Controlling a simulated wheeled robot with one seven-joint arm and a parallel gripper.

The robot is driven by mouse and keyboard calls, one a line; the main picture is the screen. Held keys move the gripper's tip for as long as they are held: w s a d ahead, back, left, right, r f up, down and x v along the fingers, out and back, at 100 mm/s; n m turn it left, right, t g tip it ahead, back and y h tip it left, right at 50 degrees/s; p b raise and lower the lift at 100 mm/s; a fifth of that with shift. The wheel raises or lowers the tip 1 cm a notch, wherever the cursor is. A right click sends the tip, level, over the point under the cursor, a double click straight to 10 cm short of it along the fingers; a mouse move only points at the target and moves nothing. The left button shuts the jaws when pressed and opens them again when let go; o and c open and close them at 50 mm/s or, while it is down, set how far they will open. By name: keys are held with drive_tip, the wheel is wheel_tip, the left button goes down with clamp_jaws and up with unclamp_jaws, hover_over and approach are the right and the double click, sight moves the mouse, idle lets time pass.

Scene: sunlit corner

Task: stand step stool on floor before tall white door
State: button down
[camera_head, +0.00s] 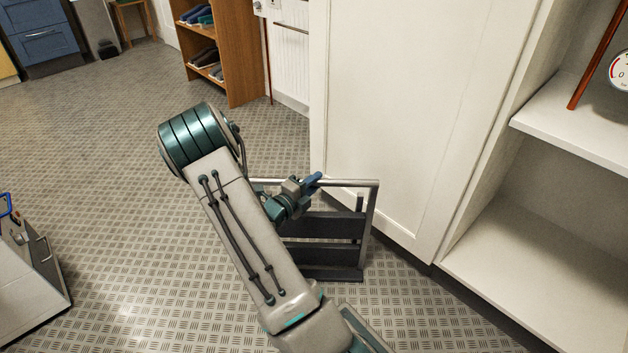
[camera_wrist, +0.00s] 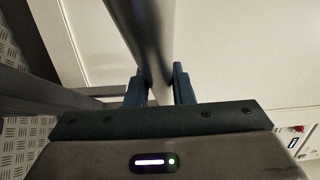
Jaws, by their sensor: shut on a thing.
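The step stool (camera_head: 322,256) has a grey metal frame and dark steps. In the head view it is upright at the foot of the tall white door (camera_head: 405,110); its lower end looks at or close to the floor, but I cannot tell whether it touches. My gripper (camera_head: 312,183) is shut on the top rail of the stool. My arm hides the left part of the stool. In the wrist view the rail (camera_wrist: 150,50) runs between the two fingers, with the white door behind it.
White open shelves (camera_head: 560,250) stand to the right of the door. A wooden shoe rack (camera_head: 225,50) stands at the back. A grey box (camera_head: 30,275) with a handle is at the left edge. The patterned floor (camera_head: 110,130) is clear at the left and middle.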

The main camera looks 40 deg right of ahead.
drive_tip(key=shift+d+r, duration=0.1)
drive_tip(key=shift+r, duration=0.15)
drive_tip(key=c, duration=1.5)
unclamp_jaws()
drive_tip(key=shift+f, duration=0.3)
drive_tip(key=shift+c, duration=0.2)
drive_tip(key=shift+o, duration=1.4)
drive_tip(key=shift+r, duration=0.1)
